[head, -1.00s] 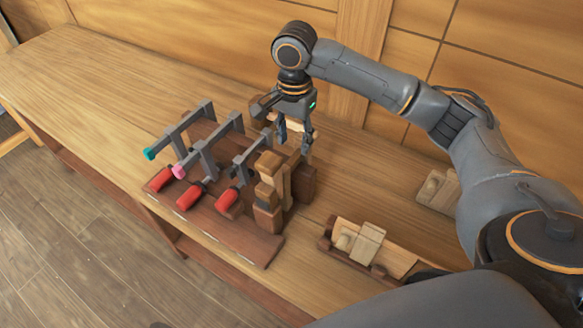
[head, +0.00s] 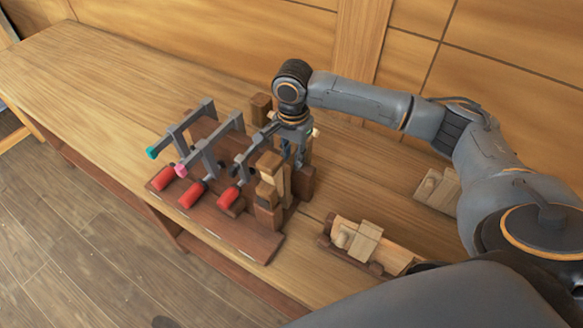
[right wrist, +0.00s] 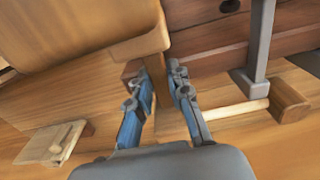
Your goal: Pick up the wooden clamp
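The wooden clamp (head: 267,190), made of chunky brown wooden parts, stands upright at the right end of a dark wooden rack (head: 232,236). My right gripper (head: 296,162) points down just behind its upper part, among the wooden pieces, and partly hides them. A large wooden part (right wrist: 85,25) fills the upper left, close to the fingertips. I cannot tell whether they touch it. My left gripper is not in view.
Metal bar clamps with red handles (head: 192,194) stand on the rack to the left. A wooden plane-like tool in a tray (head: 357,243) lies to the right, another wooden piece (head: 437,188) behind it. The bench (head: 75,75) is clear at the far left.

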